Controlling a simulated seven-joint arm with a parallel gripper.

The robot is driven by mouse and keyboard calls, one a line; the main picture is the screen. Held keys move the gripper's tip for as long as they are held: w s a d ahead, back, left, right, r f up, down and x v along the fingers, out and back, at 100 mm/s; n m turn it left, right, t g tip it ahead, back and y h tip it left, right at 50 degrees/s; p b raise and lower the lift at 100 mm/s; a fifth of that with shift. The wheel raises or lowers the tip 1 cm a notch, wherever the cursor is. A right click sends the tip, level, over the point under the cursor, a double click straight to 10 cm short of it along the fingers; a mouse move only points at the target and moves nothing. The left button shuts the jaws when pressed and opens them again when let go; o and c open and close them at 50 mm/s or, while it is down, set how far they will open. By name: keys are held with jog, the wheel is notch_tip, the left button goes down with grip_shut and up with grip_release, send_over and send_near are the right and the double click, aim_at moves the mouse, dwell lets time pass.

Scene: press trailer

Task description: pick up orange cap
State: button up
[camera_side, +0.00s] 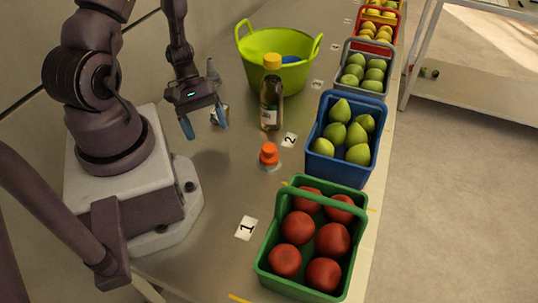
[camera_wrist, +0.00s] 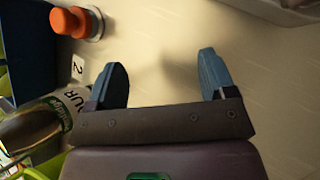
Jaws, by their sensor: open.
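The orange cap (camera_side: 268,154) stands upright on a small metal disc on the table, between my base and the blue crate. In the wrist view the orange cap (camera_wrist: 70,20) shows at the top left, beyond and left of my fingers. My gripper (camera_side: 206,127) is open and empty, above the table, to the left of the cap and apart from it. Its two blue fingertips also show in the wrist view (camera_wrist: 160,80), with bare table between them.
A bottle with a yellow cap (camera_side: 271,95) stands right of my gripper. A green tub (camera_side: 280,75) is behind it. A blue crate of green fruit (camera_side: 318,166) and a green crate of red fruit (camera_side: 265,250) line the right edge.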

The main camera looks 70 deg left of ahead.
aim_at(263, 147)
jog(key=w+n+t+h, duration=0.1)
jog(key=n+t, duration=0.1)
jog(key=n, duration=0.1)
jog(key=w+d+r+n+t+h, duration=0.1)
jog(key=n+t, duration=0.1)
jog(key=n, duration=0.1)
jog(key=w+d+n+t+h, duration=0.1)
jog(key=n+t, duration=0.1)
jog(key=n, duration=0.2)
jog(key=shift+r, duration=0.35)
jog(key=shift+w+d+r+n+t, duration=0.1)
jog(key=shift+w+d+n+t, duration=0.05)
jog(key=shift+w+n+t, duration=0.3)
jog(key=x, duration=0.7)
jog(key=shift+w, duration=0.1)
jog(key=shift+x, duration=2.7)
jog(key=shift+w+r, duration=0.15)
jog(key=shift+w, duration=0.05)
jog(key=c, duration=1)
jog(key=shift+c, duration=0.3)
